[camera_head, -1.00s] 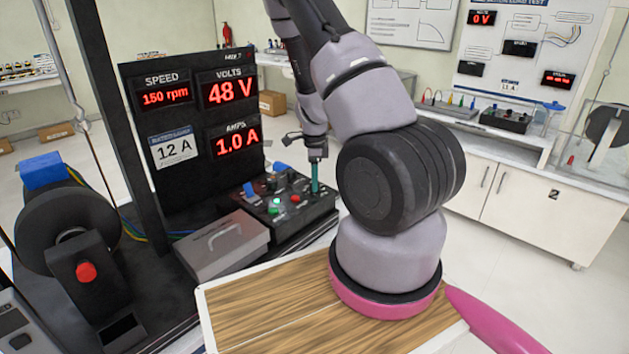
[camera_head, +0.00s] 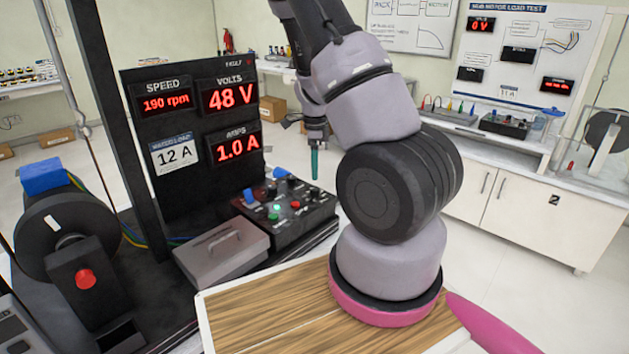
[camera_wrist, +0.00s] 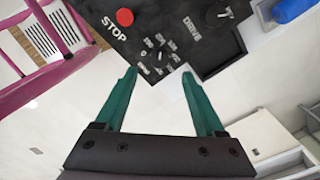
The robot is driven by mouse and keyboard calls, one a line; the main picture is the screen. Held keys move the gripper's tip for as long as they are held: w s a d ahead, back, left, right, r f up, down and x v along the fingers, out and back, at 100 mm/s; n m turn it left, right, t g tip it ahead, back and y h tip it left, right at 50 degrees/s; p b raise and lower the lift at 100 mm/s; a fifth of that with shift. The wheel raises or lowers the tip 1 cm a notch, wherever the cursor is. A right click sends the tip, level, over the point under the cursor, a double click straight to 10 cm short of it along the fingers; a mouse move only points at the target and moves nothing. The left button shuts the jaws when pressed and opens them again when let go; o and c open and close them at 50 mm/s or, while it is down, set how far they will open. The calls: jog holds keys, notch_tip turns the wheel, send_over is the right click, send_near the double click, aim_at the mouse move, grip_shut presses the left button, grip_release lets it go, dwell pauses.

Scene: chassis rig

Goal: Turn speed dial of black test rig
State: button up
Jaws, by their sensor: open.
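The black test rig (camera_head: 187,182) stands left of centre in the head view. Its speed display (camera_head: 166,103) reads 190 rpm. Its control box (camera_head: 311,211) holds switches, buttons and knobs. In the wrist view, a small dial (camera_wrist: 160,57) ringed by pale numbers, likely the speed dial, sits at the edge of the box's face (camera_wrist: 189,42). My gripper (camera_wrist: 159,73) is open and empty. Its two green fingers appear either side of the dial, short of it and not touching. In the head view my gripper (camera_head: 314,178) is above the box's far right side.
In the wrist view, a red STOP button (camera_wrist: 124,17) and a DRIVE knob (camera_wrist: 218,12) flank the dial. A grey lidded box (camera_head: 221,250) sits left of the control box. A wheel (camera_head: 52,222) stands at the rig's left. Floor right of the box is clear.

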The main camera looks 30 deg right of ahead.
jog(key=shift+r, duration=1.85)
jog(key=s+a+r+n+t+y, duration=0.1)
jog(key=s+a+r+n, duration=0.15)
jog(key=r, duration=0.45)
jog(key=s+a+r+n+t+y, duration=0.1)
jog(key=s+a+r+n, duration=0.1)
jog(key=a+r+n, duration=0.3)
jog(key=s+a+r+n+t+y, duration=0.1)
jog(key=s+a+r+n+t, duration=0.1)
jog(key=r, duration=0.6)
jog(key=s+a+r+n+t+h, duration=0.1)
jog(key=s+a+r+n+t, duration=0.2)
jog(key=s+r+n, duration=0.6)
jog(key=s+a+r, duration=0.1)
jog(key=s, duration=0.3)
jog(key=shift+r, duration=0.15)
